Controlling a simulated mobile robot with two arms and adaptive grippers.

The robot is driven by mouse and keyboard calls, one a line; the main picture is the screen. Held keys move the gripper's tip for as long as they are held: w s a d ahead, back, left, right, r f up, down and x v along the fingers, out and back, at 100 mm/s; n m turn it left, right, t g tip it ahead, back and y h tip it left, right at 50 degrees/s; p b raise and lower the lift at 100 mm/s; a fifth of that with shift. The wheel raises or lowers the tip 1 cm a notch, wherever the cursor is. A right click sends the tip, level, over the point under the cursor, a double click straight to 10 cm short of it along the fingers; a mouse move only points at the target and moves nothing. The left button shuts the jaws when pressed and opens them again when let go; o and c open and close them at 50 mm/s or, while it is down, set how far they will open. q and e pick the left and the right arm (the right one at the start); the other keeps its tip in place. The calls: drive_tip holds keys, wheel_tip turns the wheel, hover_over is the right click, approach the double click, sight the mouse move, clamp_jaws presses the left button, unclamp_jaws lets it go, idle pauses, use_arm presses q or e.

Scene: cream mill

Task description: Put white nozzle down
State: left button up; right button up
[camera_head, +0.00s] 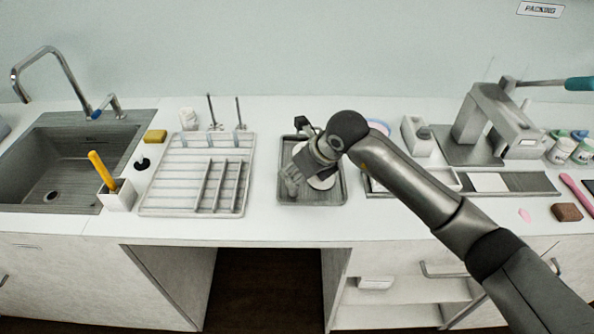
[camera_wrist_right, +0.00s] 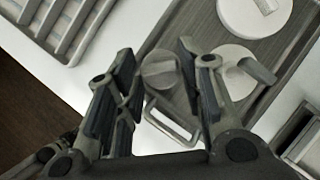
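My right gripper (camera_head: 290,182) is over the grey tray (camera_head: 312,199) near the middle of the counter. In the right wrist view its two fingers (camera_wrist_right: 158,75) stand apart. My left gripper is not in view.
White round parts (camera_wrist_right: 255,14) lie on the tray beside the right finger. A drying rack (camera_head: 194,177) stands left of the tray. A grey machine (camera_head: 490,125) stands at right.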

drive_tip(key=shift+o, duration=1)
drive_tip(key=shift+r, duration=0.1)
drive_tip(key=shift+r, duration=0.15)
drive_tip(key=b+v, duration=0.2)
drive_tip(key=v, duration=1)
